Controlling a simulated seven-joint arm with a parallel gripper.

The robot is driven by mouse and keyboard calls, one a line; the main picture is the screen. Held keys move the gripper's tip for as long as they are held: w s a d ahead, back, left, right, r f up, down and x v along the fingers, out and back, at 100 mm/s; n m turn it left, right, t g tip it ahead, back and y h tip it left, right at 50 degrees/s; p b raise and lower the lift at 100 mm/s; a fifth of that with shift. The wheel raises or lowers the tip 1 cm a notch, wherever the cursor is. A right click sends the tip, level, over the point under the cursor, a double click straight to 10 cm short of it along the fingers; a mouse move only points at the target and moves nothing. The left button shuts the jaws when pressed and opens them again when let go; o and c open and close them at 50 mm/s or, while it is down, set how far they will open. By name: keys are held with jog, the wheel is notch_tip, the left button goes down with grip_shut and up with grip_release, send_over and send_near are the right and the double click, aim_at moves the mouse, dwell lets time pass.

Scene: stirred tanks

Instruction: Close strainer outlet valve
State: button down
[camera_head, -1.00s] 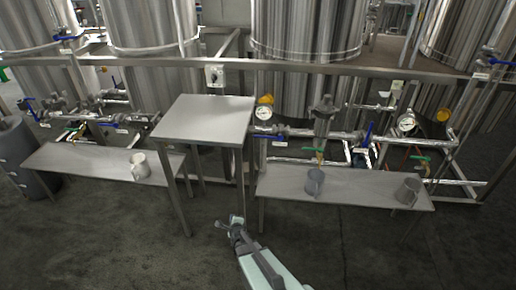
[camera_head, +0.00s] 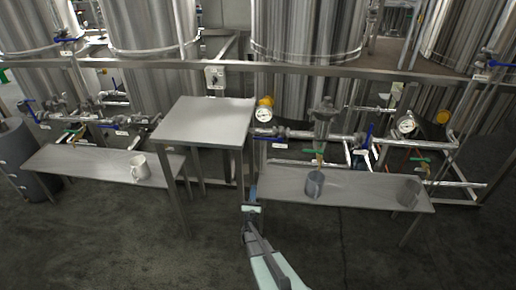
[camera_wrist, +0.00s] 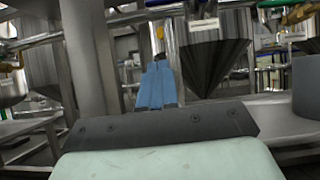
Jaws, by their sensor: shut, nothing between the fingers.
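The strainer (camera_head: 324,118) is a grey metal body on the horizontal pipe behind the right bench. To its right on that pipe is a valve with a blue lever (camera_head: 367,137), which stands steeply tilted; its small label cannot be read. Another blue lever (camera_head: 270,136) lies along the pipe left of the strainer. A green-handled valve (camera_head: 314,152) sits below the strainer. My gripper (camera_head: 252,194) is shut and empty, low at the left end of the right bench, apart from all valves. Its blue fingers (camera_wrist: 156,87) are together in the wrist view.
The right bench (camera_head: 280,185) carries two grey mugs (camera_head: 314,184) (camera_head: 409,192) in front of the pipework. A taller steel table (camera_head: 207,122) stands left of my gripper. A long horizontal rail (camera_head: 300,69) crosses above the pipes. Gauges (camera_head: 264,114) (camera_head: 406,124) stick up from the pipe.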

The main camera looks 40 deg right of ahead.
aim_at(266, 139)
jog(key=s+a+r+x, duration=0.1)
jog(key=r+x, duration=0.1)
jog(key=x, duration=2)
jog(key=shift+r, duration=0.5)
jog(key=shift+w+d, duration=0.1)
jog(key=shift+d, duration=0.05)
